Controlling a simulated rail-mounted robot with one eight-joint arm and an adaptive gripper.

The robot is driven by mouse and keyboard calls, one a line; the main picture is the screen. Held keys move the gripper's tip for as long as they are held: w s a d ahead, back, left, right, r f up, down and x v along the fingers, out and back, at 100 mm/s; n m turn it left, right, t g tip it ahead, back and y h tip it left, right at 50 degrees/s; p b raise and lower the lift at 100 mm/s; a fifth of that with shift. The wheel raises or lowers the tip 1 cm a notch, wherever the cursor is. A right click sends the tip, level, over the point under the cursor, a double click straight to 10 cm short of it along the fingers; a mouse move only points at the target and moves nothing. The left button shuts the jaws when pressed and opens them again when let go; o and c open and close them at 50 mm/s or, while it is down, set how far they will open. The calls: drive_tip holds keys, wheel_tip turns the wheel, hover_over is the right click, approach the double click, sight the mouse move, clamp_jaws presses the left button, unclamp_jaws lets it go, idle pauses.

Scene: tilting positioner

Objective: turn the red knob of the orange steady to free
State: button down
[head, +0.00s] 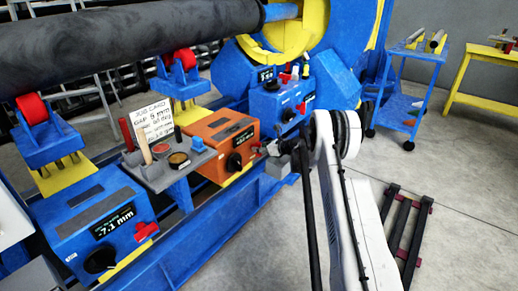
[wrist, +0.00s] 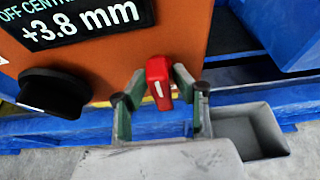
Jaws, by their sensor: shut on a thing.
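The orange steady (head: 207,146) stands in the middle of the head view, between two blue units. Its orange front (wrist: 185,28) fills the top of the wrist view, with a display (wrist: 90,18) reading "+3.8 mm" and a black knob (wrist: 52,92) at the left. The red knob (wrist: 158,78) with a white mark sits low on that front. My gripper (wrist: 160,92) is shut on the red knob, a finger on each side.
A blue unit (head: 85,222) reading "-7.1 mm" stands at the front left. A grey tray (head: 160,172) with a job card (head: 146,119) and small items sits left of the steady. A dark pipe (head: 130,42) runs overhead.

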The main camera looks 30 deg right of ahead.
drive_tip(key=shift+n, duration=0.3)
drive_tip(key=shift+s+a+n+t+h, duration=0.1)
drive_tip(key=shift+n+t+h, duration=0.25)
drive_tip(key=shift+n, duration=0.25)
drive_tip(key=shift+s+a+n+t+h, duration=0.1)
drive_tip(key=shift+n+t+h, duration=0.15)
drive_tip(key=shift+n+h, duration=0.3)
drive_tip(key=n, duration=0.1)
drive_tip(key=n+t+h, duration=0.1)
drive_tip(key=n, duration=0.1)
drive_tip(key=shift+a+f, duration=0.2)
drive_tip(key=shift+s+a+f+n+t+h, duration=0.15)
drive_tip(key=shift+n+t+h, duration=0.15)
drive_tip(key=shift+n+t, duration=0.65)
drive_tip(key=shift+w+d+f+n+t+h, duration=0.1)
drive_tip(key=shift+n+t+h, duration=0.2)
drive_tip(key=shift+n, duration=1.25)
drive_tip(key=shift+s+a+f+n+t+h, duration=0.15)
drive_tip(key=shift+n+t+h, duration=0.15)
drive_tip(key=shift+n+t, duration=0.65)
drive_tip(key=shift+w+d+n+g, duration=0.15)
drive_tip(key=shift+n+g, duration=0.15)
drive_tip(key=shift+n, duration=0.2)
drive_tip(key=c, duration=1.6)
unclamp_jaws()
